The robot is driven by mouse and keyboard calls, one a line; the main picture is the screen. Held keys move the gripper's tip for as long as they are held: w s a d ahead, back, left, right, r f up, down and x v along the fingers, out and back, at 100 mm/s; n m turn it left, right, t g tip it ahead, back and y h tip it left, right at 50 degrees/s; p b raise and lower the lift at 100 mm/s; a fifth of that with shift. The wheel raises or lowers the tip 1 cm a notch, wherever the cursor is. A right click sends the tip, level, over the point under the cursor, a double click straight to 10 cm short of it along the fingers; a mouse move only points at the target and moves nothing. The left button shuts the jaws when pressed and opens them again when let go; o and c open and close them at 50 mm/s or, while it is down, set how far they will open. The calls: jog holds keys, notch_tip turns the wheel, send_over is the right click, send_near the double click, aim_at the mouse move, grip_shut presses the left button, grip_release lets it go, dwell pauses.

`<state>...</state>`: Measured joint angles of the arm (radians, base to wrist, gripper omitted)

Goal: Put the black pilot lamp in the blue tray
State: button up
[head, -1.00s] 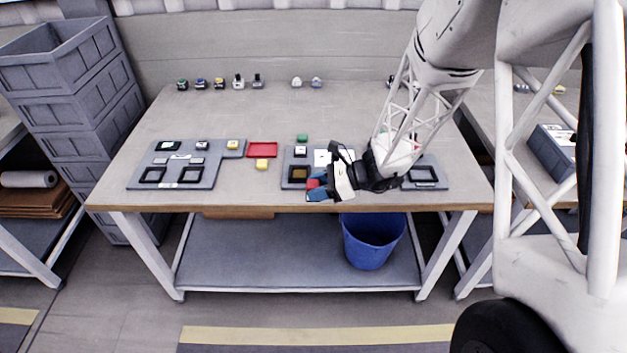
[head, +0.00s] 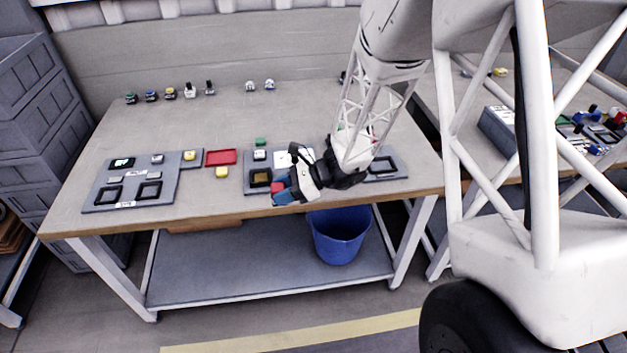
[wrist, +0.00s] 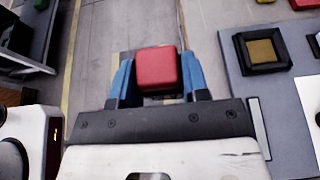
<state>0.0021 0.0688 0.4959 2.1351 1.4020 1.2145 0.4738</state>
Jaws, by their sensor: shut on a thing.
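My gripper (head: 281,192) is above the front edge of the table, near the middle grey board. In the wrist view its blue fingers (wrist: 157,82) are shut on a red block (wrist: 157,66), which also shows small in the head view (head: 276,187). Several small lamp-like parts stand along the back of the table. A dark one (head: 209,88) ends the left group; I cannot tell for sure that it is the black pilot lamp. I make out no blue tray on the table. A blue bin (head: 338,238) stands on the shelf below.
A red tray (head: 221,157) and a yellow block (head: 222,172) lie between the left grey board (head: 103,177) and the middle board, whose dark square frame (wrist: 262,50) is right of my gripper in the wrist view.

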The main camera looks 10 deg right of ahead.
jog(key=s+d+f+m+t+h, duration=0.1)
jog(key=d+m+t, duration=0.3)
jog(key=d, duration=1.5)
jog(key=shift+s+f+t, duration=0.15)
jog(key=shift+s+t, duration=0.35)
jog(key=shift+s, duration=0.05)
jog(key=shift+w, duration=0.1)
jog(key=w, duration=0.5)
jog(key=w+f, duration=0.1)
jog(key=w, duration=0.4)
jog(key=w+d, duration=0.1)
jog(key=w, duration=0.4)
jog(key=shift+w+f, duration=0.25)
jog(key=shift+w, duration=0.15)
jog(key=shift+f, duration=1.7)
jog(key=shift+f, duration=0.15)
jog(key=o, duration=0.9)
